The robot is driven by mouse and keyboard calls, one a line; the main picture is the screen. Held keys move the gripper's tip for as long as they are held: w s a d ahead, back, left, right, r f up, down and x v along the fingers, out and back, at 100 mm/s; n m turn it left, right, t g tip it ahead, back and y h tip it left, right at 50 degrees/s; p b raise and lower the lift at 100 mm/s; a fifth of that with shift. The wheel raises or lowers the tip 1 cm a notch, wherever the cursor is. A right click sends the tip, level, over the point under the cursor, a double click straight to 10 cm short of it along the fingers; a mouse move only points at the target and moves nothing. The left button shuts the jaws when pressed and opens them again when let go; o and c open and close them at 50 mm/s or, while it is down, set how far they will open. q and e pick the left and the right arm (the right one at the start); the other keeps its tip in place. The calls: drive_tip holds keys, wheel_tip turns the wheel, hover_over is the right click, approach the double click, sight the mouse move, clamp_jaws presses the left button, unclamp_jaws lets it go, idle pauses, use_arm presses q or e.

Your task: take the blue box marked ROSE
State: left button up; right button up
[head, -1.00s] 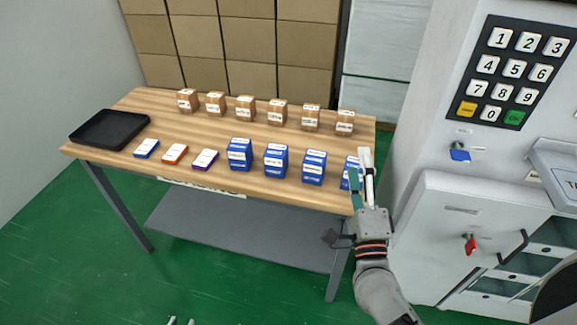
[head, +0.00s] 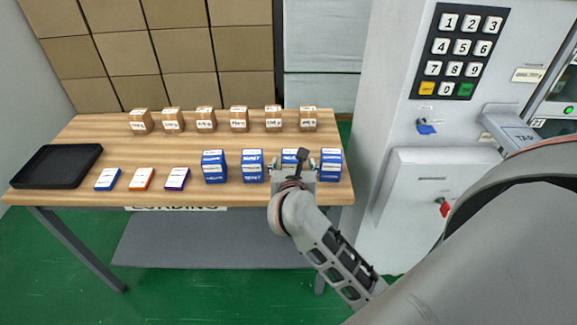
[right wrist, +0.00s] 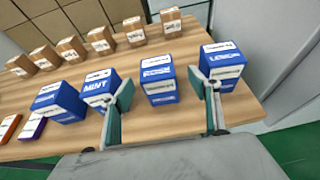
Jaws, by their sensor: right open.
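Several blue boxes stand in the front row on the wooden table. In the right wrist view the box between my fingers (right wrist: 158,90) has a small, blurred label that may read ROSE. A box that seems to read MINT (right wrist: 98,92) stands left of it, and one that seems to read LEMON (right wrist: 222,68) stands right. In the head view the middle box (head: 290,156) is mostly hidden behind my right gripper (head: 293,170). The right gripper is open and empty, its fingers (right wrist: 162,78) to either side of that box with gaps. My left gripper is out of view.
Small brown boxes (head: 205,120) line the back of the table (head: 110,140). Flat blue, orange (head: 142,179) and purple packs lie front left, near a black tray (head: 55,165). A vending machine with a keypad (head: 458,50) stands right of the table.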

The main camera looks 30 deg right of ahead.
sight(292, 160)
drive_tip(key=x, duration=0.5)
drive_tip(key=shift+w, duration=0.4)
drive_tip(key=c, duration=1.3)
